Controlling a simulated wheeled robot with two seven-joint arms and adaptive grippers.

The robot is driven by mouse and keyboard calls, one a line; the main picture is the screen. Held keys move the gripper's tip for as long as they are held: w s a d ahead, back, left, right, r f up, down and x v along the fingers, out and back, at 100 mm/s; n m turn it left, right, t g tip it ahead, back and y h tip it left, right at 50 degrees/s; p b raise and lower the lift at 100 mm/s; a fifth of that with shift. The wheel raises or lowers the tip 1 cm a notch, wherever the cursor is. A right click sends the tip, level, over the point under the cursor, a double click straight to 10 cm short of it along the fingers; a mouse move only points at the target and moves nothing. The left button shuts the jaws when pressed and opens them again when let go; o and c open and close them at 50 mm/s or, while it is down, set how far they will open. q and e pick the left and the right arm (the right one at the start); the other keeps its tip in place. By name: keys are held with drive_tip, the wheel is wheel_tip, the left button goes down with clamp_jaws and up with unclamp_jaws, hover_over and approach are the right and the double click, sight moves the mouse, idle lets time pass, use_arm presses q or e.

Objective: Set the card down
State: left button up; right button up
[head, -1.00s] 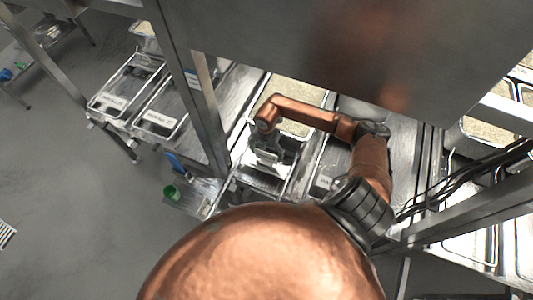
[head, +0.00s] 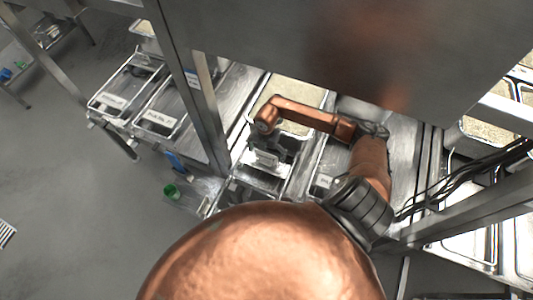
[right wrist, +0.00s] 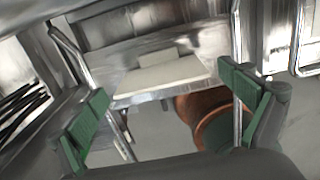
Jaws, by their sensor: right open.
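A white card (right wrist: 165,75) lies on a metal surface in the right wrist view, with a small pale upright piece behind it. In the head view a white patch that looks like the card (head: 268,170) shows just below my right gripper (head: 266,158). In the right wrist view my right gripper (right wrist: 164,105) has its green-padded fingers wide apart with nothing between them. The card is beyond the fingertips and apart from them.
Labelled wire-framed trays (head: 158,122) stand on the counter to the left. A metal post (head: 190,90) and a large overhead panel (head: 350,45) are close to my arm. A pan of grain (head: 296,90) lies behind the gripper.

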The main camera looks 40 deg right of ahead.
wheel_tip(320, 180, up, 12)
drive_tip(key=b, duration=0.1)
idle(0.4)
drive_tip(key=shift+r, duration=0.1)
